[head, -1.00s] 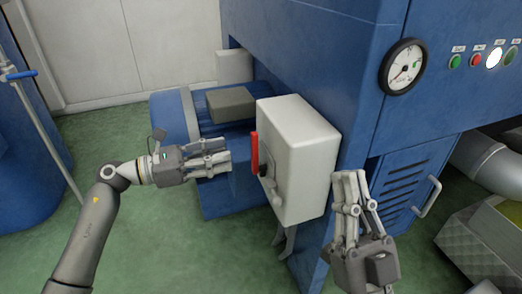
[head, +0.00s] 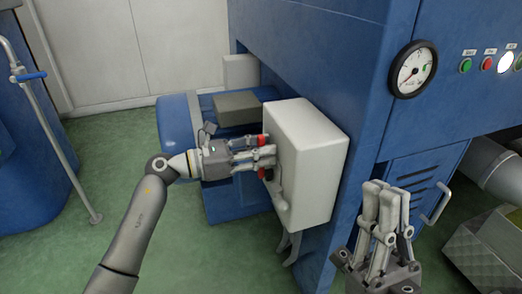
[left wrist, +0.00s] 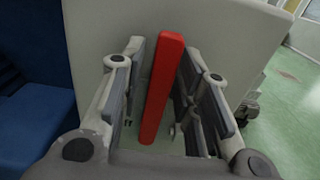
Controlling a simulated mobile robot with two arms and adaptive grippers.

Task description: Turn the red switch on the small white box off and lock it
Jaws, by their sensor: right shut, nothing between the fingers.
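The small white box (head: 318,158) is fixed to the side of the blue machine; its front fills the upper left wrist view (left wrist: 235,40). The red switch (left wrist: 163,88) is a long bar on that front, close to upright in the picture. In the head view only bits of the red switch (head: 263,140) show behind my fingers. My left gripper (head: 270,154) is open, one finger on each side of the red bar, with narrow gaps visible. My right gripper (head: 386,190) is shut and empty, fingers pointing up, right of the box. No lock can be made out clearly.
A dial gauge (head: 413,69) and several buttons sit on the blue machine (head: 330,50) at the upper right. A blue motor-like unit (head: 180,115) stands behind my left gripper. A pipe with a blue tap (head: 32,76) is far left. Green floor (head: 100,160) is clear between.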

